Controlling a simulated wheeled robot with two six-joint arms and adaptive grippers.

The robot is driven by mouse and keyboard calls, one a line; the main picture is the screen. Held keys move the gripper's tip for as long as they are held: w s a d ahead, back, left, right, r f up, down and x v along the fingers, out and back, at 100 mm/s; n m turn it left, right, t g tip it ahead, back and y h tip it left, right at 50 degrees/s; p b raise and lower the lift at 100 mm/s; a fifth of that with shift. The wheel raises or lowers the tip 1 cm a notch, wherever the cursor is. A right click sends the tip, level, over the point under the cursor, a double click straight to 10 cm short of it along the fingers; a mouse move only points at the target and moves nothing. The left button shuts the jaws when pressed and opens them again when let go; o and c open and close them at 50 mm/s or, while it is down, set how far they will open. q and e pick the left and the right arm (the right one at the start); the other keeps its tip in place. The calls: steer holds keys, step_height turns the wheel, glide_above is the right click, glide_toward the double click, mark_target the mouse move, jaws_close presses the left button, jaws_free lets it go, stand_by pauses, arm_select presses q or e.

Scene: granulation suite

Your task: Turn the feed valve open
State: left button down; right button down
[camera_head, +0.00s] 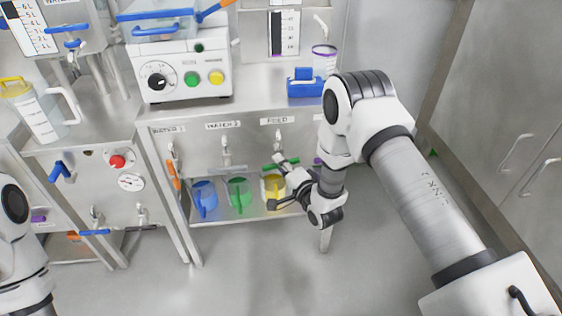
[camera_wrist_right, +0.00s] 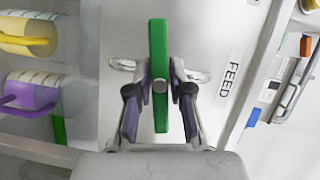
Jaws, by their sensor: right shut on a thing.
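The feed valve has a green bar handle (camera_head: 268,167) below the FEED label (camera_head: 277,121) on the steel panel. In the right wrist view the green handle (camera_wrist_right: 158,40) stands upright in the picture, crosswise to the silver pipe behind it. My right gripper (camera_wrist_right: 159,92) has one finger on each side of the handle, near its centre bolt, and is shut on it. In the head view my right gripper (camera_head: 284,168) partly hides the valve. My left arm shows at the left edge; its gripper is out of view.
A blue jug (camera_head: 204,199), a green jug (camera_head: 239,194) and a yellow jug (camera_head: 274,188) stand on the low shelf below the taps. An orange handle (camera_head: 173,175) is left of the jugs. A white control box (camera_head: 184,68) stands on the bench above. The floor in front is clear.

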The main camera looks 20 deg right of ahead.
steer(key=n+g+h+p, duration=0.1)
steer(key=n+p, duration=0.1)
steer(key=n, duration=0.1)
steer(key=shift+r, duration=0.15)
steer(key=n+g+h+p, duration=0.1)
steer(key=n+p, duration=0.1)
steer(key=n, duration=0.1)
steer(key=n+g+h, duration=0.1)
steer(key=n+h, duration=0.1)
steer(key=shift+n+p, duration=0.4)
steer(key=shift+f+n+g+h, duration=0.2)
steer(key=shift+n+g+h, duration=0.2)
steer(key=shift+n+h, duration=0.6)
steer(key=shift+n, duration=0.3)
steer(key=c, duration=1)
jaws_free()
steer(key=shift+c, duration=0.2)
steer(key=shift+s, duration=0.1)
